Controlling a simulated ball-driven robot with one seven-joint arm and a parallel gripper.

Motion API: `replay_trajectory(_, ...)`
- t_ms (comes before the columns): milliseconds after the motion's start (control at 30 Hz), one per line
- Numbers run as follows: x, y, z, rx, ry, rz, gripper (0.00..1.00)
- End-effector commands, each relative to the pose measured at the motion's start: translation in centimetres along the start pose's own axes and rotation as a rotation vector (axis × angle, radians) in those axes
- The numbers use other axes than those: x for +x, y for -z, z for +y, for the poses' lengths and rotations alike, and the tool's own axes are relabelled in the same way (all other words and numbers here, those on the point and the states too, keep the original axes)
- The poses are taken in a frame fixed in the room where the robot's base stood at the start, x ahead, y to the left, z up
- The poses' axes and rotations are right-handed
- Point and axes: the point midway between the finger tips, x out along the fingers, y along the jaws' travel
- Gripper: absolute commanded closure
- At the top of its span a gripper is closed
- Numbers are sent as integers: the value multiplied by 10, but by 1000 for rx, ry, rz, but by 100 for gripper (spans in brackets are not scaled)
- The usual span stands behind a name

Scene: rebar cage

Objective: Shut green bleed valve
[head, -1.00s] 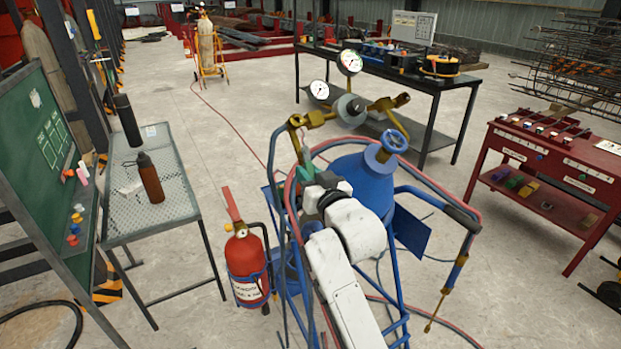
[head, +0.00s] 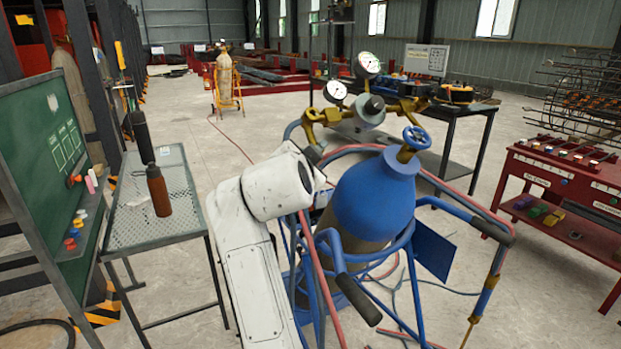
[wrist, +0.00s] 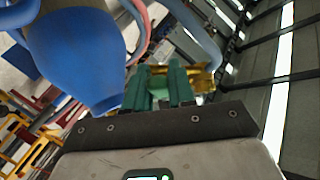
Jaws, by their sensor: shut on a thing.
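The green bleed valve (wrist: 158,86) shows as a small light green piece between the two darker green fingers of my gripper (wrist: 159,84) in the wrist view, in front of brass fittings (wrist: 203,80). My gripper is shut on it. In the head view my white arm reaches up to the left brass fitting (head: 312,118) of the regulator (head: 370,110), beside the blue cylinder (head: 372,200). The valve and fingertips are hidden there behind the wrist. The valve's exact angle cannot be told.
The blue cylinder's shoulder (wrist: 78,55) is close on the left in the wrist view. Two gauges (head: 368,65) stand above the regulator. Red and blue hoses (head: 350,150) loop around the cart. A mesh table (head: 160,205) stands left, a red bench (head: 545,180) right.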

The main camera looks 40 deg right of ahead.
Motion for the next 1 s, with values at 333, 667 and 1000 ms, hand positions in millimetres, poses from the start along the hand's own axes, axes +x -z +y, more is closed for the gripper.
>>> replay_trajectory(333, 2, 2, -17, 229, -193, -2, 100)
replay_trajectory(667, 4, 5, -24, 365, -307, -3, 100)
replay_trajectory(1000, 5, 5, -26, 406, -342, -2, 100)
